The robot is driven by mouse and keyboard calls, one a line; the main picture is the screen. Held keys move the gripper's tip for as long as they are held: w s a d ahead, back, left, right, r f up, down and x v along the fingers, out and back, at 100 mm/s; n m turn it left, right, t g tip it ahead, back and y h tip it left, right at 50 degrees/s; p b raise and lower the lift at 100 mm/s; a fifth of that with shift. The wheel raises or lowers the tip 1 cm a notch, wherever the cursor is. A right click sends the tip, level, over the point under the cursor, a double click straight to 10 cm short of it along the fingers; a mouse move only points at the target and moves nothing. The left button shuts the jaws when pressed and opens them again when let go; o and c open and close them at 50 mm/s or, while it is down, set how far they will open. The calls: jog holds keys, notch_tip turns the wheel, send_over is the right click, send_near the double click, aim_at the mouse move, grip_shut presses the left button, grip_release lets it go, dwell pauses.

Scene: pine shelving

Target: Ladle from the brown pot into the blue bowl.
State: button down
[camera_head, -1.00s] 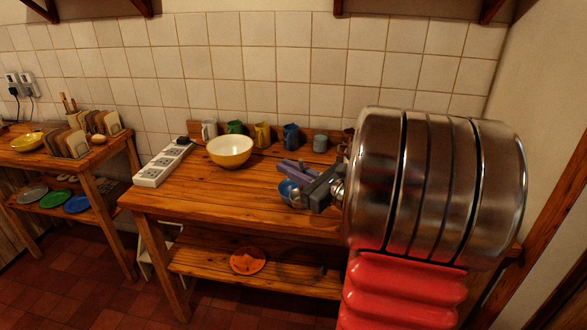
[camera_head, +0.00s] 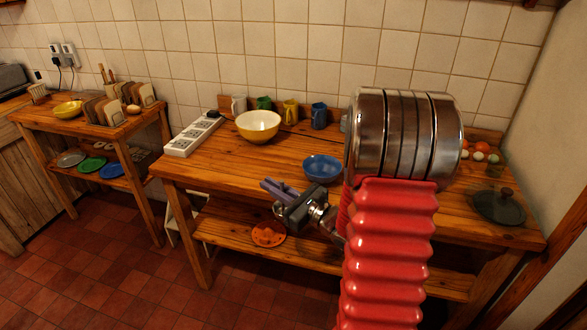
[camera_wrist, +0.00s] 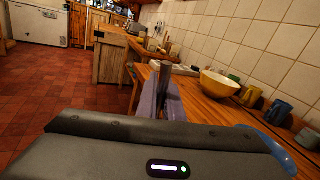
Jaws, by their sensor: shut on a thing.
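The blue bowl (camera_head: 322,168) stands upright on the wooden table, left of my arm; its rim shows at the lower right of the wrist view (camera_wrist: 268,142). My gripper (camera_head: 272,190) is left of and nearer than the bowl, by the table's front edge. In the wrist view, its purple fingers (camera_wrist: 164,100) are shut on a narrow dark piece (camera_wrist: 166,76), perhaps the ladle's handle. I cannot make out the brown pot; my arm covers part of the table.
A yellow bowl (camera_head: 258,127) and a white power strip (camera_head: 194,136) stand left of the blue bowl. Several mugs, one blue (camera_head: 319,116), line the wall. A dark lid-like round thing (camera_head: 498,208) lies at the right. An orange plate (camera_head: 268,235) is on the lower shelf.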

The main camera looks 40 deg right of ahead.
jog(key=a+f+n+g+y, duration=0.1)
jog(key=a+f+n+y, duration=0.2)
jog(key=a+f, duration=1.4)
jog(key=a+y, duration=0.1)
jog(key=a, duration=0.2)
jog(key=shift+w+a+f+g, duration=0.25)
jog(key=shift+w+a+g, duration=0.1)
jog(key=shift+g, duration=0.05)
jog(key=shift+d, duration=0.1)
